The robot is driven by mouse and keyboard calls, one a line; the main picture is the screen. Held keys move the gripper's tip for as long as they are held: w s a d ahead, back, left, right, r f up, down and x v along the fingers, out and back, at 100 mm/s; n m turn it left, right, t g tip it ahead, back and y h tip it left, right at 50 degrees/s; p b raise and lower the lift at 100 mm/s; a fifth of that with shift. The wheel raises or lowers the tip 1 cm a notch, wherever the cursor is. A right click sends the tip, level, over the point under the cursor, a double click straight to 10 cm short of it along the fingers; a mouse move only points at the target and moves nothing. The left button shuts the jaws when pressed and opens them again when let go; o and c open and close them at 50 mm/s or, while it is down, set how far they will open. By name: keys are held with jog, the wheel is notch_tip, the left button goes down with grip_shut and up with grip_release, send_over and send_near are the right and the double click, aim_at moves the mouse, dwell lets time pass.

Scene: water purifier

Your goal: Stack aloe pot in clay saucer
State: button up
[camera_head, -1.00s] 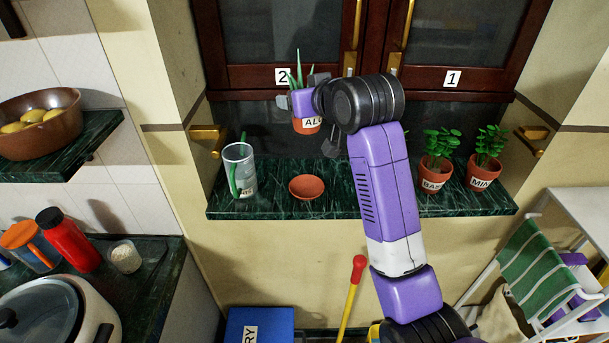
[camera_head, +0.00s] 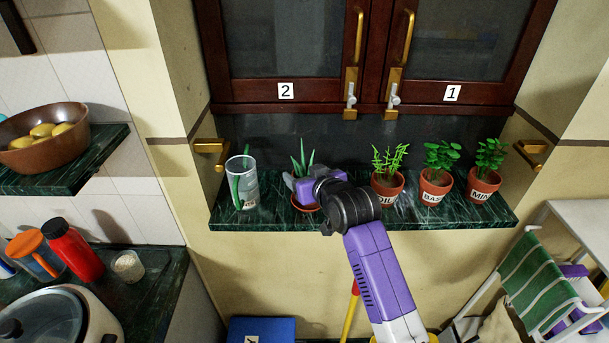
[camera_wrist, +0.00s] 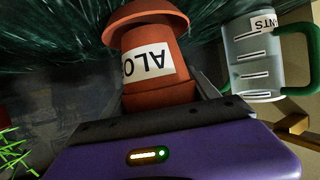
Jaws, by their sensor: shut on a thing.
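The aloe's green leaves (camera_head: 303,158) rise at the left part of the shelf in the head view, with my gripper (camera_head: 301,186) in front and hiding most of the pot. In the wrist view the terracotta aloe pot (camera_wrist: 150,62), with a white "ALO" label, appears upside down and is held in my shut gripper. The clay saucer (camera_wrist: 144,18) is around the pot's lower end, and its rim shows under the gripper in the head view (camera_head: 303,208). The pot looks upright. I cannot tell whether its base touches the saucer's bottom.
A clear measuring jug (camera_head: 243,183) with a green handle stands close left of the pot. Closed cabinet doors rise behind.

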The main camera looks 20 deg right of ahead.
jog(key=shift+f, duration=0.2)
jog(key=shift+f, duration=0.15)
jog(key=shift+f, duration=0.1)
jog(key=o, duration=1.6)
jog(key=shift+f, duration=0.1)
jog(key=shift+r, duration=0.3)
jog(key=b+v, duration=0.1)
jog(key=v, duration=1.1)
jog(key=shift+s+f, duration=0.1)
